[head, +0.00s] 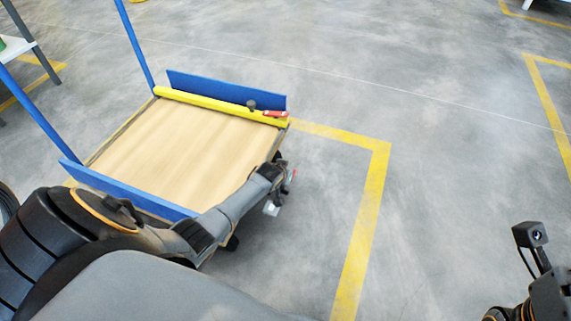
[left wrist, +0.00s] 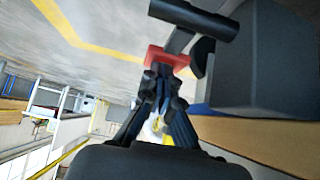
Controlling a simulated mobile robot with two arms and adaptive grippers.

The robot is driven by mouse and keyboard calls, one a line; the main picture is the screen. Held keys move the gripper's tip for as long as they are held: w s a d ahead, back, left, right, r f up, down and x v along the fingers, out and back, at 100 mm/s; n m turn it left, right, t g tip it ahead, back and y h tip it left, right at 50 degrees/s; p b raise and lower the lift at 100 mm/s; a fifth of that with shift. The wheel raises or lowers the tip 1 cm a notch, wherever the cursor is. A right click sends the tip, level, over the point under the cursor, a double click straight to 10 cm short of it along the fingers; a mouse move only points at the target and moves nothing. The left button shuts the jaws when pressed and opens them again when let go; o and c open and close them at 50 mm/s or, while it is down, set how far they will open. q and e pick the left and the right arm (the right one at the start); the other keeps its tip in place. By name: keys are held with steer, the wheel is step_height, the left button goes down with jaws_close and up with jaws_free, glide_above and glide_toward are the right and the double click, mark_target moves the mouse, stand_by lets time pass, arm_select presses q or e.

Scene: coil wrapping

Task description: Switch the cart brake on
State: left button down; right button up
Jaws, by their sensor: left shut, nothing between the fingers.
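The cart (head: 180,145) has a wooden deck and blue end boards. My left arm reaches over its near right corner. My left gripper (left wrist: 157,74) is shut and empty beside the cart's edge, low near a caster. In the left wrist view its fingertips are at or very near a red lever-like piece (left wrist: 168,57), which looks like the brake; I cannot tell whether they touch. A dark caster part (left wrist: 203,55) is behind the red piece. In the head view the fingertips are mostly hidden. My right gripper's fingers are out of view; only part of that arm shows at the lower right.
A yellow bar (head: 205,102) lies along the far edge of the deck, with a small red item (head: 275,113) at its right end. Blue posts (head: 135,45) rise on the left side. Yellow floor lines (head: 370,190) mark clear grey floor to the right.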

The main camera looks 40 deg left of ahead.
arm_select(q)
steer(key=shift+w+a+f+g, duration=0.15)
steer(key=shift+w+f+g, duration=0.35)
steer(key=shift+g, duration=0.5)
steer(key=shift+s+f+g+h, duration=0.1)
steer(key=shift+f+g+h, duration=0.2)
steer(key=shift+f+g, duration=0.1)
steer(key=shift+f, duration=0.15)
steer(key=shift+f+b, duration=0.1)
steer(key=shift+b, duration=0.2)
